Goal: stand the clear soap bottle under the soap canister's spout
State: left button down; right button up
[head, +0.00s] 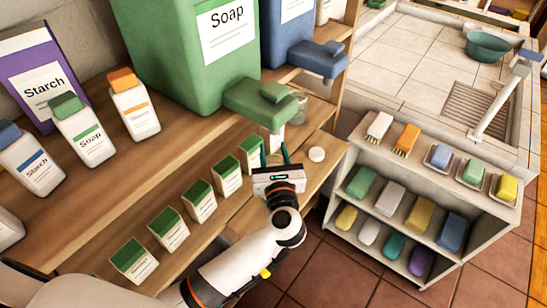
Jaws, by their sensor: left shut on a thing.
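The green soap canister (190,50) stands on the upper shelf, its green spout (262,100) jutting out over the lower wooden ledge. My left gripper (276,152) is just below and in front of the spout, its teal fingers pointing away from me. It is shut on a pale, white-labelled thing (272,142), which looks like the clear soap bottle. The spout hides its upper part, so I cannot tell whether its mouth is directly under the outlet. A clear glass rim (299,104) shows right behind the spout; I cannot tell whether it is part of the bottle. My right gripper is not in view.
A white round cap (317,153) lies on the ledge right of my gripper. Several green-topped soap boxes (200,201) line the ledge on the left. A blue canister's spout (322,60) juts out behind. A white rack (400,255) of soaps and brushes stands right.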

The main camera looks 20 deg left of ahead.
pick_arm(q)
notch_tip(320, 180, down, 2)
jog(key=shift+f, duration=0.35)
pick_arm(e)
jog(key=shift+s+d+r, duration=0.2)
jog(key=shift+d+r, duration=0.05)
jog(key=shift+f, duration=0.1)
pick_arm(q)
jog(key=c, duration=0.9)
grip_release()
jog(key=shift+s+f, duration=0.1)
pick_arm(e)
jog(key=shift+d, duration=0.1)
pick_arm(q)
jog(key=b+v, duration=0.3)
jog(key=v, duration=0.9)
jog(key=shift+d, duration=0.1)
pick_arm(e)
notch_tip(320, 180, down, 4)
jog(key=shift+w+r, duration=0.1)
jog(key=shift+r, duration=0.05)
